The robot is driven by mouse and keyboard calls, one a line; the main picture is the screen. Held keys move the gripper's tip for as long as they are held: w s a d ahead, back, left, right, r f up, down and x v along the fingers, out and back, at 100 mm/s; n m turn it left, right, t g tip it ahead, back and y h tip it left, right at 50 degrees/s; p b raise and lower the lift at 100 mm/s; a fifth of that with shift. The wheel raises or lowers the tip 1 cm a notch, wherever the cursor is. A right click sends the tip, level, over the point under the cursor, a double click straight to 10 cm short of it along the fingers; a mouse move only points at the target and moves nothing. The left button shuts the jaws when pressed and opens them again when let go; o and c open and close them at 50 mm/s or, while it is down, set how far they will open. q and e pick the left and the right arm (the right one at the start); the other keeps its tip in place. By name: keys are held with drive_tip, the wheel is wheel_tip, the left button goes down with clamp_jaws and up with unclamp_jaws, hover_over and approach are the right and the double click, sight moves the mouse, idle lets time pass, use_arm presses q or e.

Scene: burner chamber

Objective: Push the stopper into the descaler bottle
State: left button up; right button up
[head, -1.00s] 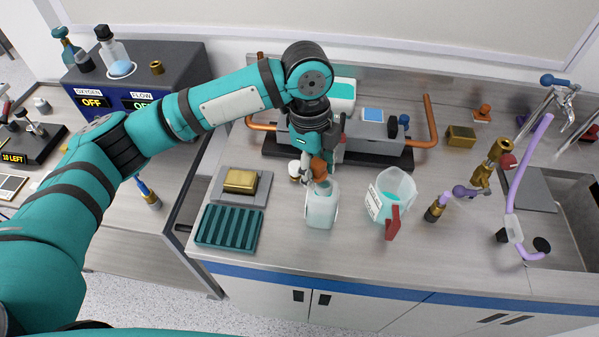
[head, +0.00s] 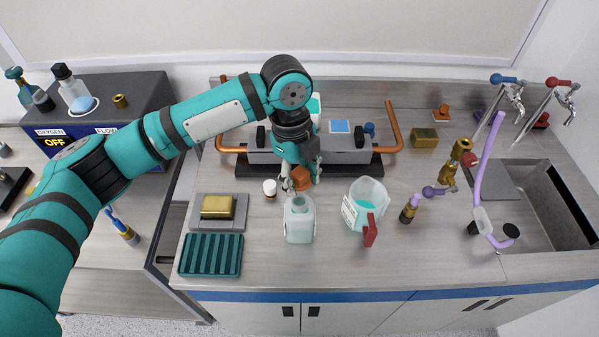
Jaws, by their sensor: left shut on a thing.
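The descaler bottle (head: 299,226) is a pale, translucent bottle standing upright on the steel worktop, its open mouth facing up. The stopper (head: 303,180) is an orange-brown block. My left gripper (head: 301,183) points down and is shut on the stopper, holding it just above and behind the bottle's mouth. The mouth is uncovered, and the stopper looks apart from it. The fingers partly hide the stopper. My right gripper is not in view.
A jug (head: 367,201) with a red handle stands right of the bottle. A small white-capped jar (head: 269,187) stands to its left rear. A teal ribbed tray (head: 211,255) and a brass block (head: 217,207) on a grey plate lie left. A sink (head: 545,215) is far right.

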use_arm(q)
drive_tip(key=shift+f, duration=2.2)
drive_tip(key=shift+p, duration=0.65)
drive_tip(key=shift+f, duration=0.4)
drive_tip(key=o, duration=0.9)
